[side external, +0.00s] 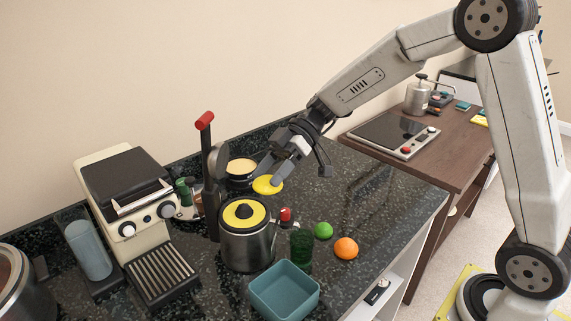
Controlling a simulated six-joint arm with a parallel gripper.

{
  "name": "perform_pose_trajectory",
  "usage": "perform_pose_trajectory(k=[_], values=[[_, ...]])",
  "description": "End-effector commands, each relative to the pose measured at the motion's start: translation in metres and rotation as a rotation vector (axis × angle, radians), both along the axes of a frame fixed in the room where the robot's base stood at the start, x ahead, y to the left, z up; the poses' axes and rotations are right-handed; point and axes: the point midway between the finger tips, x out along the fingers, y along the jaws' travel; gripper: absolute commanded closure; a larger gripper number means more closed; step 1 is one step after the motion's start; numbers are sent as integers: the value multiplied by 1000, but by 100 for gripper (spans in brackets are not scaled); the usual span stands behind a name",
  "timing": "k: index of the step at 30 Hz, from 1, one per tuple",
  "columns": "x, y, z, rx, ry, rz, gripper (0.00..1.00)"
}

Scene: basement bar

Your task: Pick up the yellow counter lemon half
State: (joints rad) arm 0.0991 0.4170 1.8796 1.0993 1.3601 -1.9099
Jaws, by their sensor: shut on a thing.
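My gripper (273,181) reaches down from the right over the dark speckled counter (375,190). It is shut on the yellow lemon half (264,186), which shows as a flat yellow oval at the fingertips. The lemon half appears to be held above the counter, behind the kettle and near a dark round pan; its exact height cannot be told from this view. The fingers cover part of its right side.
Close by stand a steel kettle (246,246) with a yellow lid, a tall dark lever press (212,180) and a pan (240,167). A teal bin (284,291), green glass (301,246), lime (323,230) and orange (346,248) are in front. The counter's right side is clear.

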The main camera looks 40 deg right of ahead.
Motion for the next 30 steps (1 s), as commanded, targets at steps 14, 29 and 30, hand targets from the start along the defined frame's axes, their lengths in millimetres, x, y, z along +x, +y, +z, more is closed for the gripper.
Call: perform_pose_trajectory(k=[14,29,30], values=[[-59,-13,27,0,-2,0,88],[-72,-15,33,1,-1,-1,88],[-71,-15,32,1,-1,-1,88]])
